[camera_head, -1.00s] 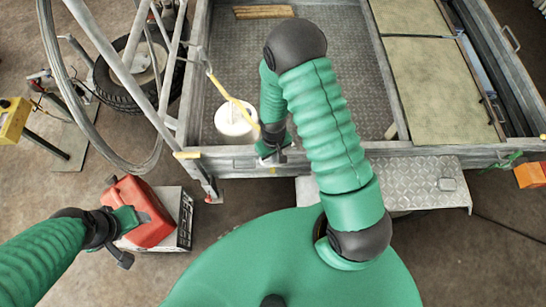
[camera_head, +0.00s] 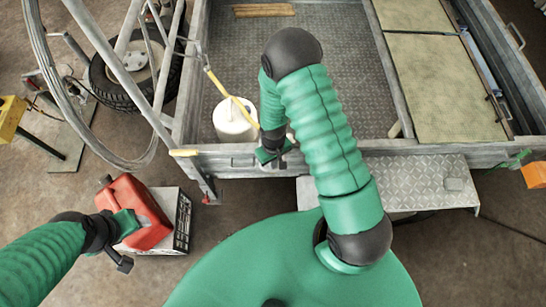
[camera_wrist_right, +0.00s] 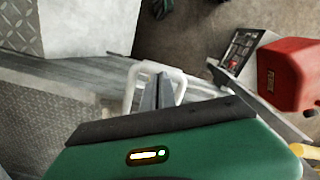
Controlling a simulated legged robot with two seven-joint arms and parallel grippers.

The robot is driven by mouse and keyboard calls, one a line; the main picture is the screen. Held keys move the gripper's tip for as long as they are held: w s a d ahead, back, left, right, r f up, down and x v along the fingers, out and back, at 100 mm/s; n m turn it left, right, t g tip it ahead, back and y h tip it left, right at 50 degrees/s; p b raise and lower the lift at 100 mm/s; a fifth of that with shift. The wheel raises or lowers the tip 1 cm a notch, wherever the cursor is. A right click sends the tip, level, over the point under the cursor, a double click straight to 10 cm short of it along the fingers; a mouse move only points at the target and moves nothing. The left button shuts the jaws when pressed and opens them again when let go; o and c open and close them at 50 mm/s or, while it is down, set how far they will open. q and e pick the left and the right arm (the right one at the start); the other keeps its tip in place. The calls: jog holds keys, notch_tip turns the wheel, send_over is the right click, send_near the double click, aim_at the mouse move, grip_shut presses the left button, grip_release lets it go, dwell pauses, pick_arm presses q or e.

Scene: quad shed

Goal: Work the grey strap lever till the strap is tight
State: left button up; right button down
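The yellow strap (camera_head: 228,92) runs from the trailer's side rails down to the near edge, past a white drum (camera_head: 235,121). My right gripper (camera_head: 280,158) is at the strap's lower end, just above the trailer edge. In the right wrist view the strap lever is a pale grey loop (camera_wrist_right: 130,90). My right gripper's narrow grey fingers (camera_wrist_right: 156,92) stand close together inside the loop and appear shut on its crossbar. The gripper hides most of the lever in the head view. My left gripper (camera_head: 128,238) is at a red canister (camera_head: 147,210); its fingers are unclear.
The canister sits at a black-and-white box (camera_head: 182,222). A spare wheel (camera_head: 130,75) and sloping rails stand left. The trailer bed is mostly clear.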

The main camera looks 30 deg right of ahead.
jog(key=shift+f+b, duration=0.45)
jog(key=shift+f, duration=0.35)
notch_tip(320, 180, up, 8)
jog(key=p, duration=0.7)
jog(key=shift+r, duration=0.1)
notch_tip(320, 180, up, 6)
jog(key=p, duration=0.5)
jog(key=s+a+r+t+b, duration=0.1)
jog(key=s+a+r+b, duration=0.1)
jog(key=r, duration=0.5)
jog(key=s+a+r+t+b, duration=0.1)
jog(key=s+a+r+b, duration=0.1)
jog(key=r+b, duration=0.3)
jog(key=shift+s+a+r+t, duration=0.15)
jog(key=shift+r+t, duration=0.15)
jog(key=shift+r, duration=0.65)
